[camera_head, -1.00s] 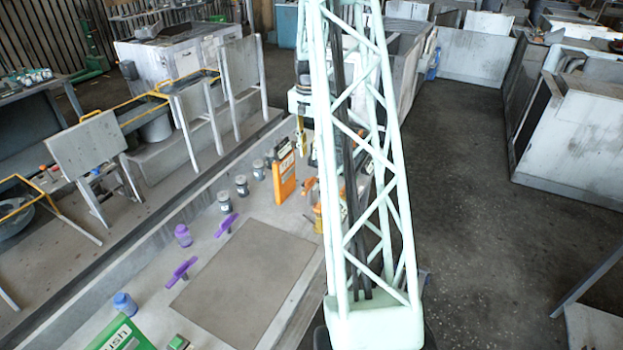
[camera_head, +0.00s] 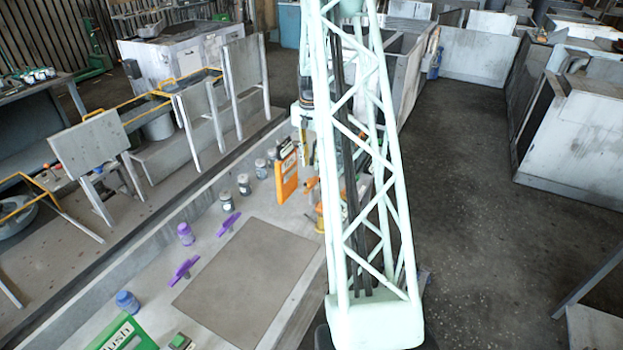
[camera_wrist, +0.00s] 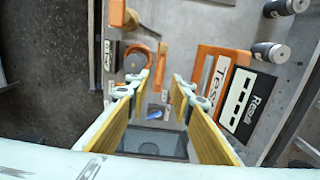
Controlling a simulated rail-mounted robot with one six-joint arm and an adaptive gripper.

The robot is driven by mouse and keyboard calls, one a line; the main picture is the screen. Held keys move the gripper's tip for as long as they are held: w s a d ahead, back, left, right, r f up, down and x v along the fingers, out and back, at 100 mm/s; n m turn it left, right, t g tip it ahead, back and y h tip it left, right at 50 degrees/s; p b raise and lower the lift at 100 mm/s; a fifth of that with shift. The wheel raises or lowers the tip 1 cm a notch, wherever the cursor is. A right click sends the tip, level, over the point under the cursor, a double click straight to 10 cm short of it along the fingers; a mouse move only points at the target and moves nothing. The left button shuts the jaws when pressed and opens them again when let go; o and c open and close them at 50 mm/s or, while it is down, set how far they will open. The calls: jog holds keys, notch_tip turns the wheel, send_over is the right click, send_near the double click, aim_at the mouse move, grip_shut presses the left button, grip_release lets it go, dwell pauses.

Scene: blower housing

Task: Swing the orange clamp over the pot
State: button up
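My gripper (camera_wrist: 160,82) is open and empty in the wrist view, its two yellow-padded fingers apart over the bench. An orange piece (camera_wrist: 118,13), which looks like the clamp's end, lies beyond the left finger at the top. Below it is a round part with an orange rim (camera_wrist: 138,49), perhaps the pot; I cannot tell how the two join. In the head view my gripper (camera_head: 303,140) hangs above the bench, left of my lattice column. A small orange part (camera_head: 310,184), likely the clamp, shows beside the column, which hides much of that area.
An orange box with a "Test" label (camera_wrist: 206,73) stands close to the right finger; it also shows in the head view (camera_head: 287,180). Grey jars (camera_head: 244,184) line the bench edge. Purple handles (camera_head: 184,268) lie beside a bare flat plate (camera_head: 250,285).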

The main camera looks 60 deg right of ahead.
aim_at(312, 180)
jog(key=shift+f+p, duration=0.3)
jog(key=shift+f, duration=4)
grip_shut()
